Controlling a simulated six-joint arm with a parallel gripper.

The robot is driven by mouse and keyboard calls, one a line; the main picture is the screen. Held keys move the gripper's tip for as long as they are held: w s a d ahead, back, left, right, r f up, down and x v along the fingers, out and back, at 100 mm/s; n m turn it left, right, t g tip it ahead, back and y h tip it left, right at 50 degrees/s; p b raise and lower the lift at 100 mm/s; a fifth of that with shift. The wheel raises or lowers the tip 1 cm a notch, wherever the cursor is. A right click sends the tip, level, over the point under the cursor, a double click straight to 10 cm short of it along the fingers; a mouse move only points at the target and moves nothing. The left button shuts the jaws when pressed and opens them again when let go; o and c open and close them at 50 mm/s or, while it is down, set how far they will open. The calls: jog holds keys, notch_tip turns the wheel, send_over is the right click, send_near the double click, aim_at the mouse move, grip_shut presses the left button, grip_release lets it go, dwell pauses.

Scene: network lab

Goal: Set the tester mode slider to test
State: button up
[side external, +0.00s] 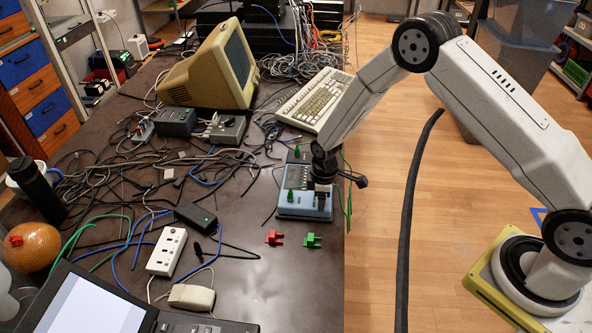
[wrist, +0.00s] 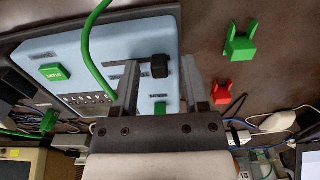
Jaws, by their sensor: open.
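The tester is a light blue box (side external: 298,211) on the dark table near its right edge; it also fills the upper left of the wrist view (wrist: 105,42). A black slider knob (wrist: 159,66) stands on its face, beside small dark label strips. My gripper (side external: 323,193) is over the right part of the tester, pointing down. In the wrist view my gripper (wrist: 159,73) is open, with one finger on each side of the black knob and gaps between. Whether the fingertips are down at knob height I cannot tell. The mode lettering is too small to read.
A red plug-like piece (side external: 273,237) and a green one (side external: 312,241) lie in front of the tester. A green cable (wrist: 92,55) crosses the tester in the wrist view. A green labelled block (wrist: 53,72) sits on the tester. Cables clutter the table to the left.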

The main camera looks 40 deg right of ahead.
grip_shut()
dwell(1.4)
